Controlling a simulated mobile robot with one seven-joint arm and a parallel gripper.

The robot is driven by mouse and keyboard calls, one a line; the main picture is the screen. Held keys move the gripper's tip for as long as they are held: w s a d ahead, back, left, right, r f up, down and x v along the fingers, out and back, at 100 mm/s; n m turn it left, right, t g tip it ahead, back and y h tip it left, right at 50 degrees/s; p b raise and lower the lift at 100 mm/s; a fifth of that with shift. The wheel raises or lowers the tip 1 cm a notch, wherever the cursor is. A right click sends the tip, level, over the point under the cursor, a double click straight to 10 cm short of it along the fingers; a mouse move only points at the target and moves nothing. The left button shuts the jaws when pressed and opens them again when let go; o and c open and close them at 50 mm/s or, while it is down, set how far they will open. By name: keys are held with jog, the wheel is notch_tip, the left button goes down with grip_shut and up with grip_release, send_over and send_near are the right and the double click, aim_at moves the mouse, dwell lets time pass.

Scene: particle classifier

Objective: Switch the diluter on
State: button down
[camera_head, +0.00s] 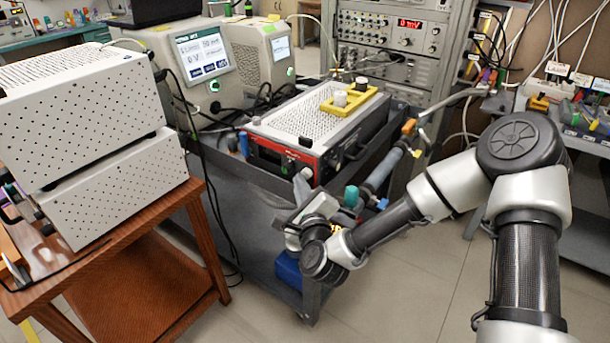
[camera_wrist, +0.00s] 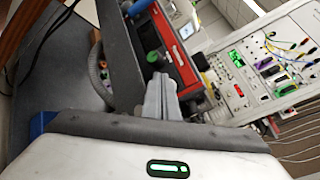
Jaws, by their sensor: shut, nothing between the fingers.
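A box-shaped instrument with a red and black front (camera_head: 278,160) and a perforated light top lies on the grey cart; it appears to be the diluter, though I cannot read its label. My gripper (camera_head: 302,186) is in front of the right part of that front panel. In the wrist view the fingers (camera_wrist: 160,92) are shut together and empty, pointing at the red-edged panel (camera_wrist: 186,68). I cannot tell whether the fingertips touch the panel. The fingers hide part of it, and no power switch or its position can be made out.
The cart's raised rim (camera_wrist: 118,60) runs beside the fingers in the wrist view. A green knob (camera_wrist: 153,57) is close to the fingers. A yellow bracket (camera_head: 348,98) sits on the instrument. White perforated boxes (camera_head: 110,190) stand on a wooden table at left. Floor at front is clear.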

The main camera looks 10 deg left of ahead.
jog(key=shift+w+d, duration=0.25)
jog(key=shift+w, duration=0.3)
dwell(0.4)
jog(key=shift+w+d+r, duration=0.2)
jog(key=shift+w+d, duration=0.3)
jog(key=shift+w, duration=0.05)
dwell(0.8)
jog(key=shift+s, duration=0.1)
jog(key=shift+s+a+f, duration=0.1)
jog(key=shift+s+f, duration=0.15)
jog(key=shift+s, duration=0.2)
jog(key=shift+s+f, duration=0.1)
jog(key=shift+s, duration=0.05)
jog(key=s+a, duration=0.1)
jog(key=s, duration=0.2)
jog(key=s+a+b, duration=0.1)
jog(key=s, duration=0.1)
jog(key=shift+a, duration=0.3)
jog(key=shift+a, duration=0.1)
dwell(0.4)
